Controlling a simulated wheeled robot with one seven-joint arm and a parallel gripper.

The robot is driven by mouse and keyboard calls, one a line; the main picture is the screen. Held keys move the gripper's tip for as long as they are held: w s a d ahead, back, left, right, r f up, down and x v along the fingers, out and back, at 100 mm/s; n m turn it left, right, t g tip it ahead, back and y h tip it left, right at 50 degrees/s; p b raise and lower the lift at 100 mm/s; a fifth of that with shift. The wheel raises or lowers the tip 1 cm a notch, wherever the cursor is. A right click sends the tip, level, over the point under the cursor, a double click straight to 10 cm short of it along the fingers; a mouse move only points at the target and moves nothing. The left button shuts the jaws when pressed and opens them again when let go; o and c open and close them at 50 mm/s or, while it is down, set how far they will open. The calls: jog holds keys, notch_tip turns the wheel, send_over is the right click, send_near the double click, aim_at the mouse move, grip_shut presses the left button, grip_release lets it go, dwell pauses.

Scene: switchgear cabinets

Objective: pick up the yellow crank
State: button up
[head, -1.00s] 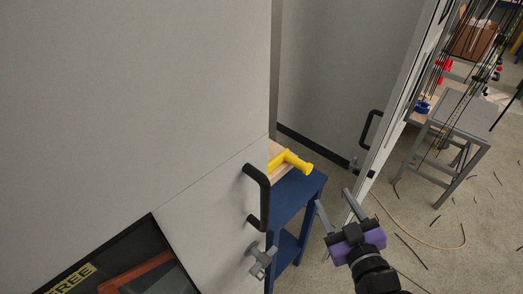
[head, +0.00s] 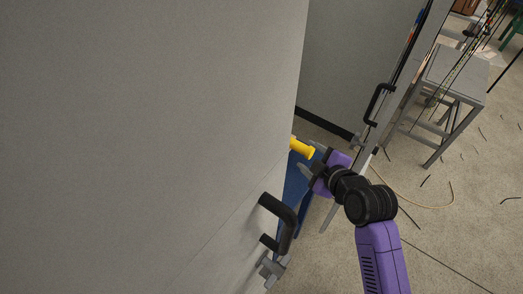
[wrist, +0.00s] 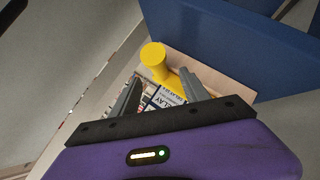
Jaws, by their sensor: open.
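The yellow crank (head: 301,148) shows only in part in the head view, its end standing out past the edge of a grey cabinet door. In the wrist view the yellow crank (wrist: 156,62) has its round knob up and lies just beyond the fingertips, on a wooden surface (wrist: 208,72). My gripper (head: 312,160) is beside the crank at its right in the head view. In the wrist view my gripper (wrist: 165,88) is open, with its two fingers apart and nothing seen held between them. Part of the crank's body lies in line with the gap between the fingers.
A blue stand (head: 292,190) is below the crank, partly behind the grey cabinet door (head: 160,130) with a black handle (head: 280,220). Printed labels (wrist: 165,97) show near the fingers. A grey stool (head: 455,85) stands at the right on open floor.

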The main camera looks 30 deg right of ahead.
aim_at(298, 146)
jog(key=shift+r+p+x, duration=0.1)
jog(key=shift+p+x, duration=0.25)
jog(key=shift+x, duration=1.6)
jog(key=shift+r+p+x, duration=0.15)
jog(key=shift+p+x, duration=0.15)
jog(key=shift+x, duration=1.65)
jog(key=shift+w, duration=0.15)
jog(key=shift+c, duration=0.2)
grip_shut()
jog(key=shift+r, duration=0.15)
